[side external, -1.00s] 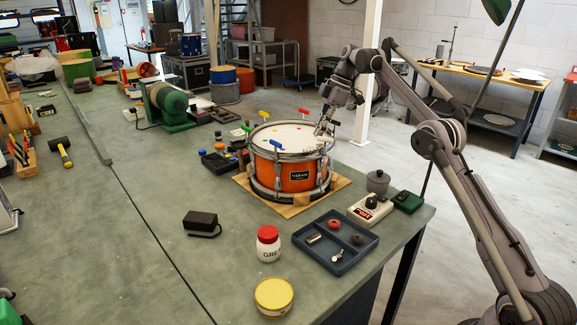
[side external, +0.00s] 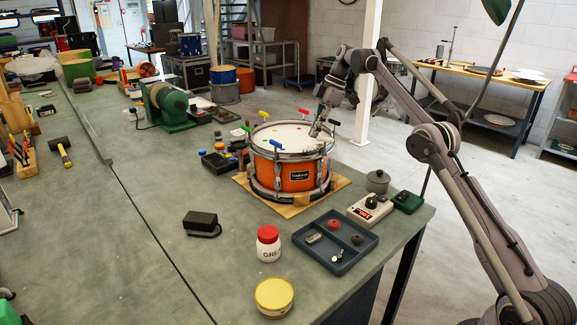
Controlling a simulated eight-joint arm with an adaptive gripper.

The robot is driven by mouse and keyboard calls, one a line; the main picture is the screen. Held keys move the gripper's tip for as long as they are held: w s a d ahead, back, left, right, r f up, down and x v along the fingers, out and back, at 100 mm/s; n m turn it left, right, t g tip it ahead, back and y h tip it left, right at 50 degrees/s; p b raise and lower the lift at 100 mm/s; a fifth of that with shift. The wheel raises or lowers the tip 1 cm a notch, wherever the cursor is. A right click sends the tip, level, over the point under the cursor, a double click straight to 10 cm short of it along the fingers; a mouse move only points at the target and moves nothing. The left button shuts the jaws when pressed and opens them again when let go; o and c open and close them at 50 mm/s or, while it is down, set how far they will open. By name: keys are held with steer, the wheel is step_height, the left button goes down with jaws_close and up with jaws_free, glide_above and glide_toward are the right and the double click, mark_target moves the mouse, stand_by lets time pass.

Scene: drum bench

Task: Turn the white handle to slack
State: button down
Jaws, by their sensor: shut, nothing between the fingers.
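An orange snare drum (side external: 287,177) with a pale head sits on a wooden board (side external: 337,186) on the bench. Colored T-handles stand around its rim: yellow (side external: 264,114), red (side external: 303,111), blue (side external: 276,144) and a black one (side external: 334,122) at the right. I cannot make out a white handle; one may be hidden by my gripper or too small to tell. My gripper (side external: 314,132) is shut and empty, pointing down at the right rear part of the drum head, just left of the black handle. I cannot tell whether it touches anything.
A grey tray (side external: 315,259) with small parts lies in front of the drum. A white meter box (side external: 368,212), a grey lidded pot (side external: 377,181) and a green box (side external: 408,202) stand to the right.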

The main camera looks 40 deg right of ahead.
steer(key=h, duration=0.2)
steer(key=shift+r+h, duration=0.4)
steer(key=shift+s+a+r+h, duration=0.15)
steer(key=shift+a+r+h, duration=0.1)
steer(key=shift+h, duration=0.15)
steer(key=s+a+r+n+t+h, duration=0.2)
steer(key=s+a+r+n+h, duration=0.3)
steer(key=s+a+n+h, duration=0.5)
steer(key=w+d+f+y, duration=0.1)
steer(key=w+d+f, duration=0.2)
steer(key=d+f, duration=0.3)
steer(key=shift+w+d+f+n+t+y, duration=0.3)
steer(key=shift+d+f+n+y, duration=0.1)
steer(key=shift+d, duration=0.75)
steer(key=shift+s+d+n+t+y, duration=0.2)
steer(key=shift+n+t+y, duration=0.1)
steer(key=shift+n+t, duration=0.3)
